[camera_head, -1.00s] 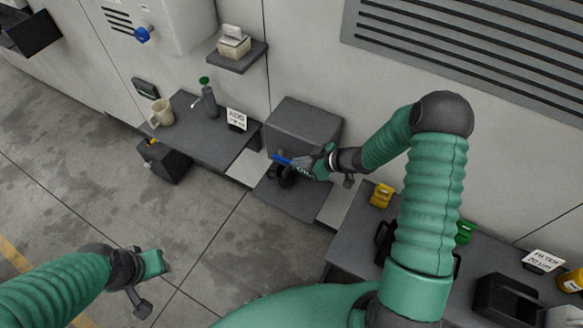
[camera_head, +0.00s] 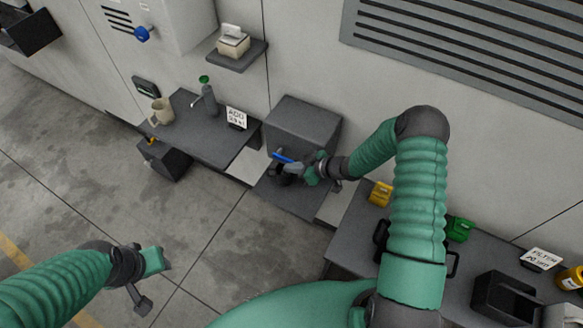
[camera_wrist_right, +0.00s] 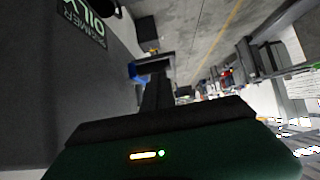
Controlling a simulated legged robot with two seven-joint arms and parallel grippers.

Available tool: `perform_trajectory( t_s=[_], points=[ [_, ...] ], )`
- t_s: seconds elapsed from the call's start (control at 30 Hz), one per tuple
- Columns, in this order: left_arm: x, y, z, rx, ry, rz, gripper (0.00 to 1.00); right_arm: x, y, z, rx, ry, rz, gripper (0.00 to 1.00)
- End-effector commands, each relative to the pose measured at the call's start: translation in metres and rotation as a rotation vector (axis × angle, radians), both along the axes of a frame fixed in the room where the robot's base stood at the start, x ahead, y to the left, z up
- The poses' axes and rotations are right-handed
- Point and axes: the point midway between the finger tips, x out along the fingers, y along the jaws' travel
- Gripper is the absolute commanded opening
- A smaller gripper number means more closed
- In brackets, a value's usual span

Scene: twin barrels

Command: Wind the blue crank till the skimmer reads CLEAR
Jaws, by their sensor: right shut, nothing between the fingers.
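The skimmer is a grey box (camera_head: 303,124) against the wall, with a blue crank bar (camera_head: 281,157) at its front. My right gripper (camera_head: 297,169) is shut and empty, right beside the crank; I cannot tell whether they touch. In the right wrist view, the shut gripper fingers (camera_wrist_right: 157,90) point toward a blue part (camera_wrist_right: 134,70). A dark plate with pale letters (camera_wrist_right: 84,22) shows on the grey box there. I see no readable CLEAR. My left gripper (camera_head: 150,279) hangs over the floor at lower left, far from the crank; its jaw state is unclear.
A blue knob (camera_head: 142,34) sits on the wall cabinet. A bench at right bears yellow (camera_head: 380,194) and green (camera_head: 460,229) items. The floor at centre-left is clear.

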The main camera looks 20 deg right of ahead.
Motion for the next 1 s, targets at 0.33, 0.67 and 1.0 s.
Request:
perform_trajectory(
  t_s=[0.33,0.67,1.0],
  points=[
    [0.0,0.0,-0.063,0.0,0.0,0.0,0.36,-0.001,-0.002,-0.032,0.122,-0.155,-0.003,0.0],
    [0.0,0.0,-0.145,0.0,0.0,0.0,0.36,-0.001,-0.001,-0.062,0.313,-0.399,-0.003,0.0],
    [0.0,0.0,-0.199,0.0,0.0,0.0,0.36,0.004,0.004,-0.082,0.41,-0.528,0.002,0.0]
  ],
)
